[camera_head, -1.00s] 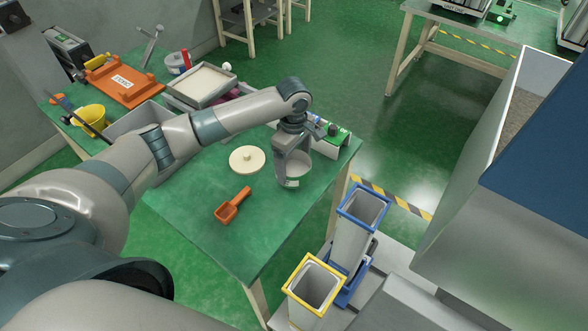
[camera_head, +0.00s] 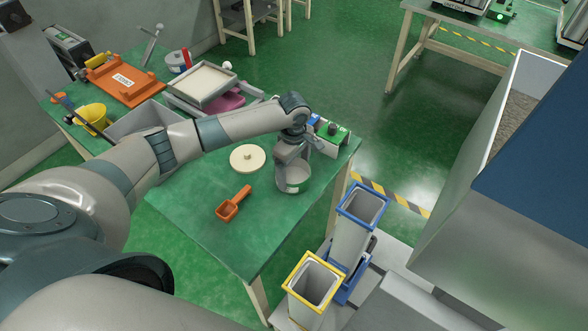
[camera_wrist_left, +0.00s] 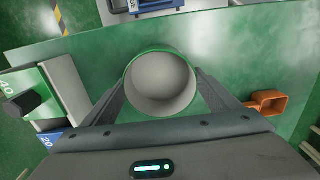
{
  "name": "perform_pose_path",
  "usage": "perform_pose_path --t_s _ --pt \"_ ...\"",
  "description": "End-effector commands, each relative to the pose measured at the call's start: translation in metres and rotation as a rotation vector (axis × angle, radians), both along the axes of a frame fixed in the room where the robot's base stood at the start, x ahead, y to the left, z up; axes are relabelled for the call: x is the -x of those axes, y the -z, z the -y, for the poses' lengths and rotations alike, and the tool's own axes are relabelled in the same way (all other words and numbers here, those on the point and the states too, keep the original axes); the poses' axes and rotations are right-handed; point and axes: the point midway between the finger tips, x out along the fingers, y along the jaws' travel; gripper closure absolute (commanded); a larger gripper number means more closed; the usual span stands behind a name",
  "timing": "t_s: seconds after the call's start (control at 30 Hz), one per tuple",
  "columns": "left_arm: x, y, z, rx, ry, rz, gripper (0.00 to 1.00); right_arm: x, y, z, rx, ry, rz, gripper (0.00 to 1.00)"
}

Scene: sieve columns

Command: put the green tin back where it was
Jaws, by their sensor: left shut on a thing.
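The green tin (camera_head: 295,184) is an open, round, pale grey can near the right side of the green table (camera_head: 200,225). In the left wrist view the tin (camera_wrist_left: 160,85) shows a green rim and a smooth, pale inside. My left gripper (camera_head: 291,168) points down with its fingers on either side of the tin, shut on it. In the left wrist view both fingers reach along the tin's sides. The tin looks upright, at or just above the table top; I cannot tell if it touches. My right gripper is not in view.
A cream disc with a knob (camera_head: 247,158) and an orange scoop (camera_head: 233,204) lie left of the tin. A green-and-white block with a black knob (camera_head: 332,133) stands behind it. Blue-rimmed (camera_head: 362,207) and yellow-rimmed (camera_head: 314,281) columns stand off the table's right edge.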

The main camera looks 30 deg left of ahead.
Motion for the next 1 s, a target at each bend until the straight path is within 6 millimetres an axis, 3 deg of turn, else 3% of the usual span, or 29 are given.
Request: perform_pose_path --t_s 0.13,0.17,0.23,0.67,1.0 --pt "-0.001 0.001 0.0 0.001 0.0 0.001 0.55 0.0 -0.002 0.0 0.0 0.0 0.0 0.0" --pt "0.0 0.002 0.0 0.001 0.0 0.0 0.16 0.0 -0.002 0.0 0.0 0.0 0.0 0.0" --pt "0.0 0.002 0.0 0.001 0.0 0.0 0.0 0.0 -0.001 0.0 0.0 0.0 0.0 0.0" --pt "0.0 -0.005 0.0 0.001 0.0 0.002 0.0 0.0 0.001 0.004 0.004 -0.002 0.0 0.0" --pt "-0.001 -0.052 0.0 0.001 0.001 0.003 0.0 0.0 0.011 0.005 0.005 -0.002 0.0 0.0"
